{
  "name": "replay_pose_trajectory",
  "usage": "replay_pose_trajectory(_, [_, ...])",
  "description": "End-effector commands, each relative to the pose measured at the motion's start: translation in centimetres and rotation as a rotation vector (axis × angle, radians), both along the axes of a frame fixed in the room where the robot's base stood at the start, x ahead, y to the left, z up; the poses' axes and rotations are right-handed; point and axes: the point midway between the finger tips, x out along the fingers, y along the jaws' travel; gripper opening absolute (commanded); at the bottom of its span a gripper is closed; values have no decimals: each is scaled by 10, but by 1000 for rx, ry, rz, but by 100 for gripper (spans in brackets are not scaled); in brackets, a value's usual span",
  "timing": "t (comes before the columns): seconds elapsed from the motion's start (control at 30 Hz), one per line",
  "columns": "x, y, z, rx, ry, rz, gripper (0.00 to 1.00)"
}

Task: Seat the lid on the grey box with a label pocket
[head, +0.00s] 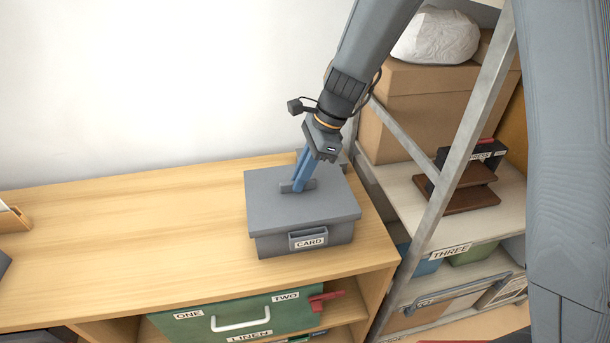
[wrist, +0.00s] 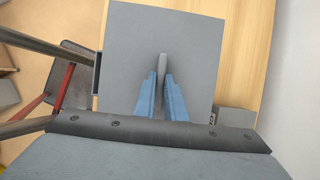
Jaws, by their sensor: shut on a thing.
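The grey box (head: 275,246) stands on the wooden bench top, with a label pocket on its front reading CARD (head: 309,242). The flat grey lid (head: 280,212) lies over the top of the box and looks about level in the head view. My gripper (head: 300,184) is above the lid, with its blue fingers shut on the lid's upright handle. In the wrist view the fingers (wrist: 162,97) close on both sides of the handle (wrist: 163,64), and the lid (wrist: 190,40) covers the box. I cannot tell whether the lid's rim is fully down all round.
A small grey block stands behind the box by the wall, seen in the wrist view (wrist: 236,117). A metal shelf rack (head: 455,160) with cartons stands close on the right. A green LINEN bin (head: 235,318) sits below.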

Motion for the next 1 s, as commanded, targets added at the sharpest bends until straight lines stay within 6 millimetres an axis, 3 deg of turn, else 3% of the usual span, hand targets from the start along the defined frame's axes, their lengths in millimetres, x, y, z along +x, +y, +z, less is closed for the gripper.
replay_pose_trajectory(0.33, [0, 0, 0, 0, 0, 0, 0])
replay_pose_trajectory(0.37, [0, 0, 0, 0, 0, 0, 14])
replay_pose_trajectory(0.4, [0, 0, 0, 0, 0, 0, 21])
replay_pose_trajectory(0.5, [0, 0, 0, 0, 0, 0, 32])
replay_pose_trajectory(1.0, [0, 0, 11, 0, -1, -1, 32])
